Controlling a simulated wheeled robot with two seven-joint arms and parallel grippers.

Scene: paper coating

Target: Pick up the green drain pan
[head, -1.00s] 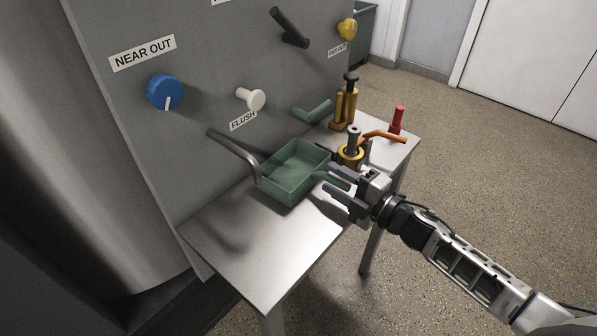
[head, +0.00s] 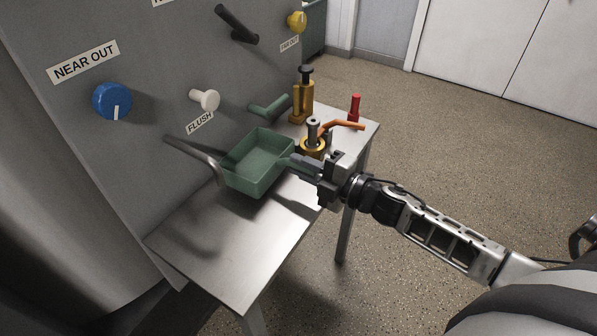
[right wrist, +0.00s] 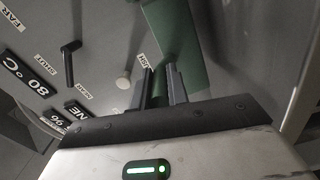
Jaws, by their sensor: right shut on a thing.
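The green drain pan (head: 240,178) is an open rectangular tray with a short handle on its right side. It is at the table's wall side in the head view, roughly level; I cannot tell whether it touches the table or is just above it. My right gripper (head: 297,163) comes from the right and is shut on the pan's handle. In the right wrist view the green pan (right wrist: 178,45) stretches ahead of the fingers (right wrist: 163,85), with its handle between them. The pan's inside looks empty. My left gripper is out of view.
The metal table (head: 205,250) is clear in front of the pan. Close behind my gripper stand a brass valve with an orange lever (head: 345,125), a brass cylinder (head: 303,98) and a red-handled piece (head: 354,106). A grey pipe (head: 195,155) and green handle (head: 268,106) are near the pan.

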